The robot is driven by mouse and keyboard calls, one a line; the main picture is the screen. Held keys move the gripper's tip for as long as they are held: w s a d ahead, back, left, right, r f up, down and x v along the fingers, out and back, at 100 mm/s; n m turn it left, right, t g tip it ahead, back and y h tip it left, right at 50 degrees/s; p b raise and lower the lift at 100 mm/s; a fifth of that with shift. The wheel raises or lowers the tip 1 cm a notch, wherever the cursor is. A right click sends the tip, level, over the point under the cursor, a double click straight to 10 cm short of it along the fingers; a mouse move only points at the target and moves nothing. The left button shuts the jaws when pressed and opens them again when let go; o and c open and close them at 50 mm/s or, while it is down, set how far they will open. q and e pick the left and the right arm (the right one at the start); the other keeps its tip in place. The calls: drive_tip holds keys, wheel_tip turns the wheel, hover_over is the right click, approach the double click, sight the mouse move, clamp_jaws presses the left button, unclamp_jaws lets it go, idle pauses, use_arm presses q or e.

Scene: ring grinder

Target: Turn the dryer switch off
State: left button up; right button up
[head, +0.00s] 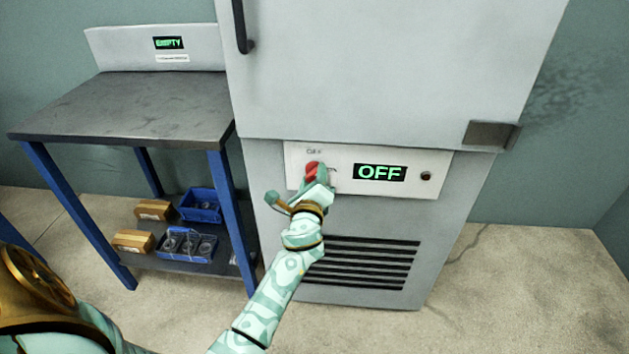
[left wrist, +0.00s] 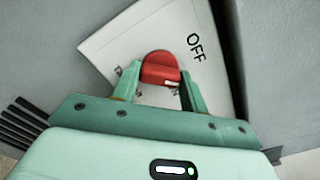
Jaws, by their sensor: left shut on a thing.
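The dryer (head: 390,65) is a tall grey cabinet with a white control panel (head: 432,166). The panel's display (head: 380,173) reads OFF in green. The red round switch (head: 312,168) sits at the panel's left, below a printed OFF label. In the left wrist view the red switch (left wrist: 160,68) has a white mark on its lower right edge, and the printed OFF stands to its upper right. My left gripper (head: 318,178) is at the switch, its fingers (left wrist: 158,88) on either side of it and shut on it. My right gripper does not show.
A metal table (head: 130,108) with blue legs stands left of the dryer, with an EMPTY display (head: 169,43) behind it. Its lower shelf holds blue bins (head: 200,205) and cardboard boxes (head: 153,209). The floor to the right of the dryer is clear.

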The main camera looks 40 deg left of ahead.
use_arm(q)
drive_tip(key=n, duration=0.3)
drive_tip(key=shift+f+b, duration=0.2)
drive_tip(key=shift+b, duration=0.2)
drive_tip(key=n, duration=0.3)
drive_tip(key=shift+n+b, duration=0.4)
drive_tip(key=shift+n, duration=0.9)
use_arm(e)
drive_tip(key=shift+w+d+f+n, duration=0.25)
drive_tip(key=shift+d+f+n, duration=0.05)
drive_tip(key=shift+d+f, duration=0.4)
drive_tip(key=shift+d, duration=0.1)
use_arm(q)
drive_tip(key=o, duration=1)
drive_tip(key=shift+r, duration=0.1)
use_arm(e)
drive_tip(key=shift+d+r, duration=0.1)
